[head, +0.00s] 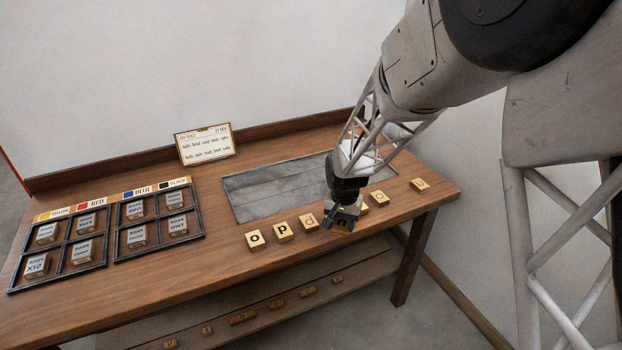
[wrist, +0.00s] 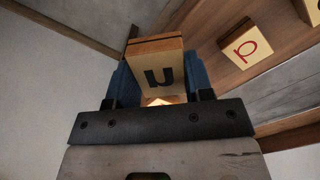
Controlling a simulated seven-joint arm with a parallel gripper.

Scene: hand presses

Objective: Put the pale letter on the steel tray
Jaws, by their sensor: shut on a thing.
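My gripper (head: 340,212) is shut on a letter block (head: 343,226) at the front edge of the table. In the wrist view the held block (wrist: 160,68) sits between the blue finger pads, its pale face with a dark n-like letter towards me. I cannot tell whether it touches the table. The grey steel tray (head: 255,196) lies flat behind the row of blocks; my arm hides its right part. Other blocks stand in the row: a dark o (head: 254,239), a dark p (head: 283,231) and a reddish d (head: 308,222). I cannot tell which letter is the pale one.
More blocks (head: 379,198) stand right of my gripper, one (head: 419,185) near the table's right end. Black divided trays (head: 112,237) with word blocks fill the left. A printed card (head: 207,145) leans at the back. A lower shelf (head: 345,268) holds small blocks.

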